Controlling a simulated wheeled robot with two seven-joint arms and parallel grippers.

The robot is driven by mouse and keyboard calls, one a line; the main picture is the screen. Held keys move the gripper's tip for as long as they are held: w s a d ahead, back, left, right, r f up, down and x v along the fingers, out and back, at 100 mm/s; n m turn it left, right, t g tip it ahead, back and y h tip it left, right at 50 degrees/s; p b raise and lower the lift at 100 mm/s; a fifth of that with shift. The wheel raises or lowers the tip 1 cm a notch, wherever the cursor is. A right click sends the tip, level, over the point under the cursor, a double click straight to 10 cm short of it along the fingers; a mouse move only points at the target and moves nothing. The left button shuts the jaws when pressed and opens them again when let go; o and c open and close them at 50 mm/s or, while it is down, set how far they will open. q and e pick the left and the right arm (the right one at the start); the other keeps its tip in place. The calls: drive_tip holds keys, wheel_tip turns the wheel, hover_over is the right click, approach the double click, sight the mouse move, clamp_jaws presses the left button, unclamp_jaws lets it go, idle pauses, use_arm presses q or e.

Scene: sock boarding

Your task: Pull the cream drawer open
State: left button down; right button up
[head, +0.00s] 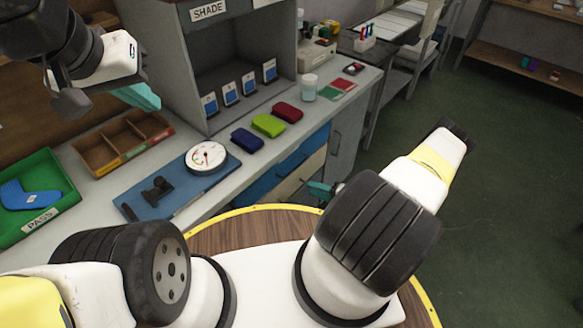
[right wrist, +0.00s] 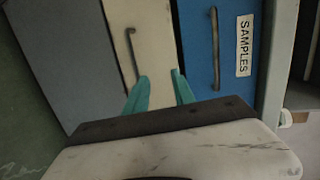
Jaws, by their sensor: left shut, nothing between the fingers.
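My left gripper (head: 140,97) is shut and empty above the bench top.
The blue drawer with the SAMPLES label (right wrist: 244,46) is beside the cream one in the right wrist view. The bench top holds a round dial gauge (head: 206,157), a wooden tray (head: 122,142) and a green PASS bin (head: 35,198). Green floor at right is clear.

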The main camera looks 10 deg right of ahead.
wheel_tip(320, 180, down, 5)
drive_tip(key=s+m+t+h, duration=0.1)
drive_tip(key=s+m+t, duration=0.1)
drive_tip(key=x, duration=0.8)
drive_tip(key=shift+a+f, duration=0.25)
drive_tip(key=shift+a, duration=0.05)
drive_tip(key=shift+s, duration=0.1)
clamp_jaws()
idle(0.8)
